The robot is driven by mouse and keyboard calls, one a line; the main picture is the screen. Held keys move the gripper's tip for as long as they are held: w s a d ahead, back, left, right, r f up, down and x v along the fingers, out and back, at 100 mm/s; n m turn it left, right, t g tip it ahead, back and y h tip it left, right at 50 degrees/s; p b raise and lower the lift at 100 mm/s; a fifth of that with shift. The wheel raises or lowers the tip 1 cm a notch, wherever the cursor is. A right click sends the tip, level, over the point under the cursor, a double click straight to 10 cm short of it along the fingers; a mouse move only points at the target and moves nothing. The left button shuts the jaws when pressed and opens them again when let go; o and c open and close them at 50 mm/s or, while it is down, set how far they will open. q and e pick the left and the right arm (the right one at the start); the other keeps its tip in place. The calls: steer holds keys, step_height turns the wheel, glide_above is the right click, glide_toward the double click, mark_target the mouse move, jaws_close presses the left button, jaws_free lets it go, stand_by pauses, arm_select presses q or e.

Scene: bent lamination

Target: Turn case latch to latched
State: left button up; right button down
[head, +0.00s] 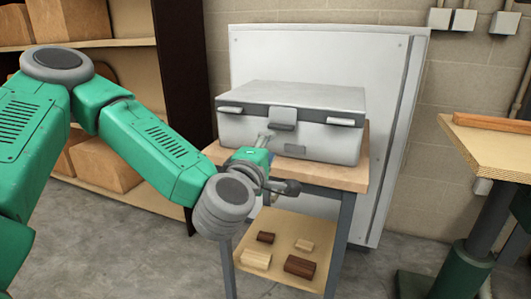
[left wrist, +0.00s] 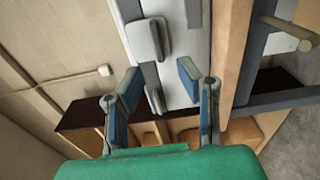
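A light grey case (head: 320,97) with a dark band under its lid sits closed on a small wooden-topped table (head: 345,172). A grey case latch (head: 283,115) is at the middle of its front, across the band. It also shows in the left wrist view (left wrist: 147,40), beyond my fingertips. I cannot tell whether it is latched. My left gripper (head: 264,140) is in front of the case, just below the latch. In the left wrist view, its two fingers (left wrist: 158,83) are spread apart with nothing held between them. My right gripper is not in view.
Smaller clasps (head: 230,109) (head: 341,122) flank the latch. Several wooden blocks (head: 300,266) lie on the table's lower shelf (head: 277,227). A grey panel (head: 390,100) stands behind the case. Shelves with boxes (head: 70,20) stand left; a workbench (head: 488,150) stands right.

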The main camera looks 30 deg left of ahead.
arm_select(q)
steer(key=shift+v, duration=1.25)
steer(key=s+d+f+m+g+h+p, duration=0.1)
steer(key=s+d+f+m+g+h, duration=0.1)
steer(key=d+f+m, duration=0.35)
steer(key=s+d+f+m+g+h, duration=0.2)
steer(key=s+f+m+g+h, duration=0.1)
steer(key=f, duration=0.6)
steer(key=s+d+f+m+g+h+p, duration=0.1)
steer(key=s+d+f+m+g+h, duration=0.2)
steer(key=f, duration=0.4)
steer(key=s+a+f+m+g+y+p, duration=0.1)
steer(key=s+a+f+m+g, duration=0.2)
steer(key=s+f, duration=0.4)
steer(key=s+a+f+m+g+y+p, duration=0.1)
steer(key=s+a+f+m+g, duration=0.3)
steer(key=s, duration=0.9)
step_height(320, 180, down, 3)
steer(key=m+g+y, duration=0.1)
steer(key=m, duration=0.2)
steer(key=shift+f+g, duration=0.2)
steer(key=shift+g, duration=0.2)
steer(key=shift+a+m, duration=0.1)
steer(key=shift+m, duration=0.15)
